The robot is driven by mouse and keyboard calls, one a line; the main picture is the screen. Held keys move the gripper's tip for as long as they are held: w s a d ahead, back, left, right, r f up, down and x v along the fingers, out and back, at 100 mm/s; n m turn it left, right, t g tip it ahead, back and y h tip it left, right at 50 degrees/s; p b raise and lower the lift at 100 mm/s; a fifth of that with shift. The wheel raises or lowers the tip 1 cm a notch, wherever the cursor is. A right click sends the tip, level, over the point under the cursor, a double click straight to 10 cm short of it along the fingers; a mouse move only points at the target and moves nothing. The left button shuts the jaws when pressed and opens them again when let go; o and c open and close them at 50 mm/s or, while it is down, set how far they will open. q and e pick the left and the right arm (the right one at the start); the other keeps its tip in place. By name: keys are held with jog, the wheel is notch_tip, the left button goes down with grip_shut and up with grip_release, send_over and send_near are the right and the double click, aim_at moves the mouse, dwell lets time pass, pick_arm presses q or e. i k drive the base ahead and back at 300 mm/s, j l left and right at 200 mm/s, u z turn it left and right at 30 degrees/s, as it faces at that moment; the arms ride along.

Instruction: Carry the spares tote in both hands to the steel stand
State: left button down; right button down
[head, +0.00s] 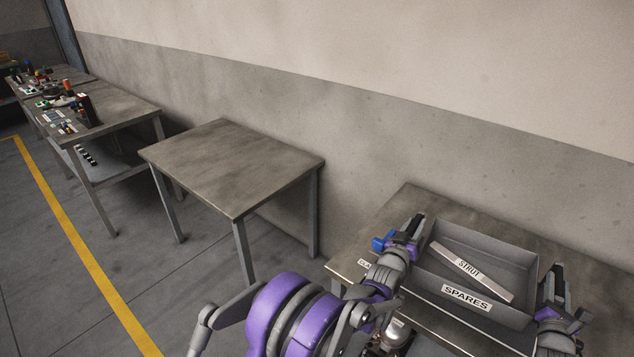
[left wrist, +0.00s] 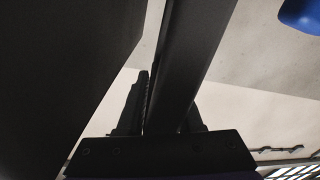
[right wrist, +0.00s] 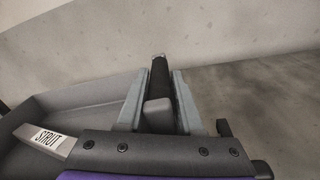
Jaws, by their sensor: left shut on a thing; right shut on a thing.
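The grey spares tote (head: 425,284) is an open box with a white SPARES label on its front wall, at the lower right of the head view. A strut (head: 470,265) with a white STRUT label lies slantwise inside; it also shows in the right wrist view (right wrist: 46,139). My left gripper (head: 412,232) is shut on the tote's left end. My right gripper (head: 556,293) is shut on its right end, with the fingers around a dark handle (right wrist: 159,85). I cannot tell whether the tote touches the bench below. A bare grey table (head: 232,165), seemingly the steel stand, stands left of it.
The bench (head: 400,205) under the tote stands against the wall. Further left, another table (head: 128,105) holds several small parts. Open floor lies in front of the tables, with a yellow line (head: 85,258). A blue thing (head: 379,243) shows beside my left gripper.

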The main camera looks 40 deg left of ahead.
aim_at(208, 162)
jog(key=k+u, duration=0.15)
jog(key=k, duration=0.5)
jog(key=u, duration=2.5)
jog(key=i+l+u, duration=0.25)
jog(key=i, duration=0.15)
jog(key=i+l, duration=0.2)
jog(key=i, duration=0.2)
jog(key=i+l, duration=0.2)
jog(key=i, duration=0.2)
jog(key=i+l, duration=0.2)
jog(key=i, duration=0.2)
